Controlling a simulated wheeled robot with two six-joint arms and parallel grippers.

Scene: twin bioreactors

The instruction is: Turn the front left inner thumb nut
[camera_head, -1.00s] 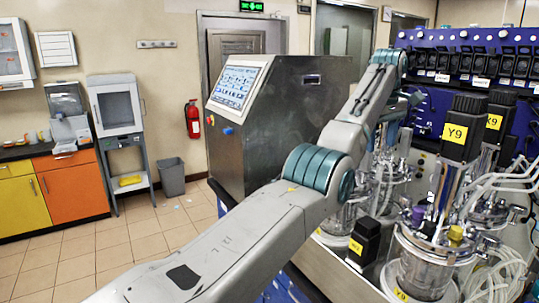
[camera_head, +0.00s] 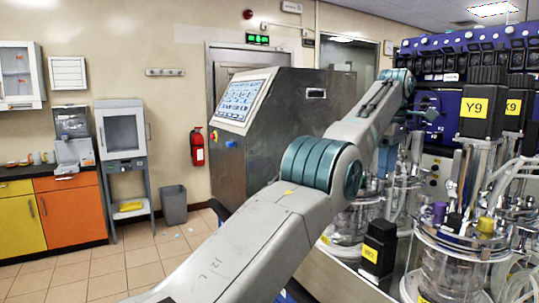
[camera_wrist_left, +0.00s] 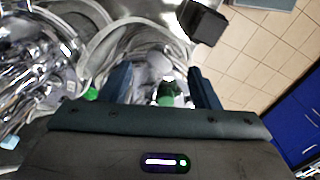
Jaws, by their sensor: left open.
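My left gripper (camera_wrist_left: 162,84) is open, with its two dark fingers apart in the left wrist view. Between and beyond the fingers are blurred pale and shiny fittings and a dark green piece (camera_wrist_left: 170,90). I cannot tell which of these is the front left inner thumb nut. In the head view my left arm reaches across to the bioreactors, and its forearm and wrist largely hide the gripper. The near bioreactor vessel (camera_head: 449,264) has a steel lid with purple and yellow caps. The farther bioreactor (camera_head: 357,219) stands partly behind my arm. My right gripper is not in view.
A black block with a yellow label (camera_head: 379,249) stands beside the near vessel. Tall black Y9 motor housings (camera_head: 484,105) and looping clear tubes crowd the right. A steel console (camera_head: 277,125) stands behind my arm. Tiled floor (camera_head: 120,272) is open at left.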

